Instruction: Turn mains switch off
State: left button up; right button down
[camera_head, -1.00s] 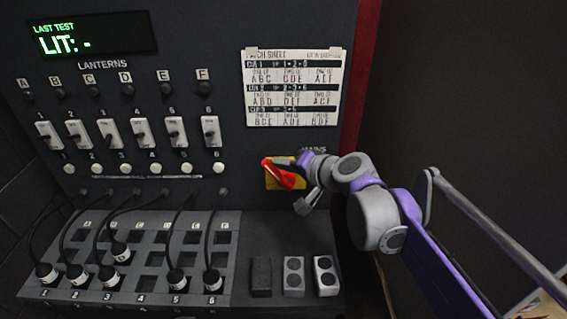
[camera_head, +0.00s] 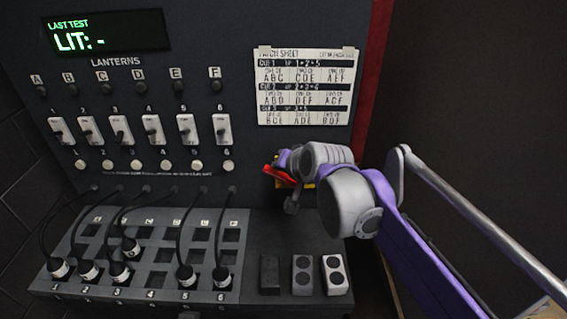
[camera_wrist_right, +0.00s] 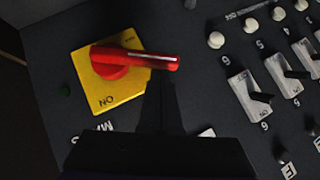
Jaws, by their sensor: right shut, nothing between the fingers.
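The mains switch is a red rotary handle on a yellow plate. In the head view the handle (camera_head: 278,174) shows at the right of the panel, and my right arm covers most of the plate. In the right wrist view the red handle (camera_wrist_right: 135,62) lies nearly level across the yellow plate (camera_wrist_right: 104,97), its free end pointing right. The word ON shows upside down at the plate's lower edge. My right gripper (camera_wrist_right: 163,79) is shut and empty, its fingertips at the handle's free end; I cannot tell whether they touch it. My left gripper is not in view.
White rocker switches (camera_head: 151,129) stand in a row on the panel's left, also close by in the right wrist view (camera_wrist_right: 249,94). A patch sheet (camera_head: 306,88) hangs above the mains switch. Plugged cables (camera_head: 186,275) and small blocks (camera_head: 302,274) sit on the ledge below.

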jog(key=a+f+n+h, duration=0.1)
jog(key=a+h, duration=0.1)
jog(key=shift+a+f+n+h+p, duration=0.1)
jog(key=shift+f+n+h+p, duration=0.1)
jog(key=shift+n+h+p, duration=0.15)
jog(key=shift+f, duration=0.2)
jog(key=shift+a+f, duration=0.4)
jog(key=shift+f, duration=0.3)
